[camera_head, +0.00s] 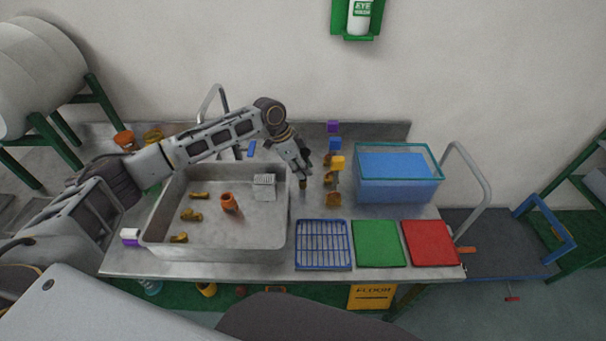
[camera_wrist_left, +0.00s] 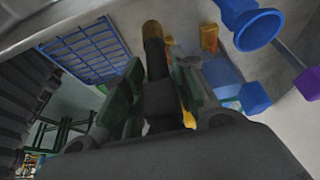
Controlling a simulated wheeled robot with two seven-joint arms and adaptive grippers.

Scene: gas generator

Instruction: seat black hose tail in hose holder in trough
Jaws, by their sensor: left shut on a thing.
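My left gripper (camera_head: 303,174) is shut on a dark, rod-like piece, which looks like the black hose tail (camera_wrist_left: 153,55). In the left wrist view the piece stands out beyond the fingers and has a brownish tip. In the head view the gripper is over the steel counter, right of the sink and left of the trough. The trough (camera_head: 398,190) is a clear, green-rimmed tub with blue water. I cannot make out the hose holder. My right gripper is not in view.
Yellow, blue and purple blocks (camera_head: 337,162) and orange-brown pieces stand just right of the gripper. A blue wire rack (camera_head: 323,244), green mat (camera_head: 377,243) and red mat (camera_head: 430,243) lie in front.

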